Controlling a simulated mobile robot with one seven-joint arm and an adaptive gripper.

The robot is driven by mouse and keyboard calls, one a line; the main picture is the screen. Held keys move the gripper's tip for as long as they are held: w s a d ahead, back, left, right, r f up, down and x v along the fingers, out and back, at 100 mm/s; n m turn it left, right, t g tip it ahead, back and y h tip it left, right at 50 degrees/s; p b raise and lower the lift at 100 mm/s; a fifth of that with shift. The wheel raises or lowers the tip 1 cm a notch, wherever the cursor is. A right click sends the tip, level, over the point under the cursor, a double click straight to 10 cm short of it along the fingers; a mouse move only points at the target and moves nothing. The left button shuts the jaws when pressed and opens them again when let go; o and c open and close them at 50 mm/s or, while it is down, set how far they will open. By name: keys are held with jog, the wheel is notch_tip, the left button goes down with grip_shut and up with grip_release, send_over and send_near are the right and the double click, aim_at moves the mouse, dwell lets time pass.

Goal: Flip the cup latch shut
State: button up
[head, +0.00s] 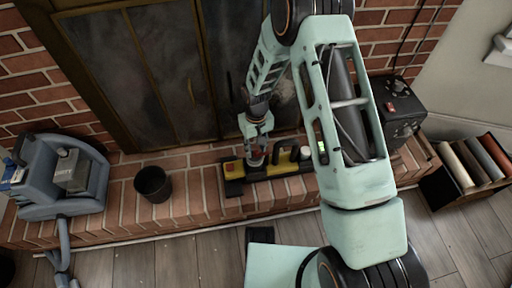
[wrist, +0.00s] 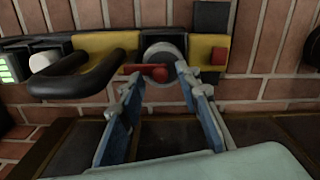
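A yellow and black device (head: 283,188) lies on the brick hearth; it also spans the top of the wrist view (wrist: 205,47). In the wrist view a grey round cup (wrist: 163,50) sits in its middle. A red lever-like piece (wrist: 157,72), which looks like the latch, sticks out across the cup's near side. My gripper (wrist: 160,80) is open, one finger on each side of the red piece. I cannot tell whether either fingertip touches the device. In the head view my gripper (head: 256,153) is over the device, hiding much of the cup and latch.
A black handle (wrist: 85,75) arches from the device beside my left finger in the wrist view. A dark cup (head: 153,184) and a blue-grey machine (head: 65,178) stand to the left on the hearth. A black box (head: 402,112) stands right. The fireplace doors (head: 140,80) rise behind.

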aim_at(256, 151)
notch_tip(256, 151, up, 12)
dwell(0.6)
dwell(0.5)
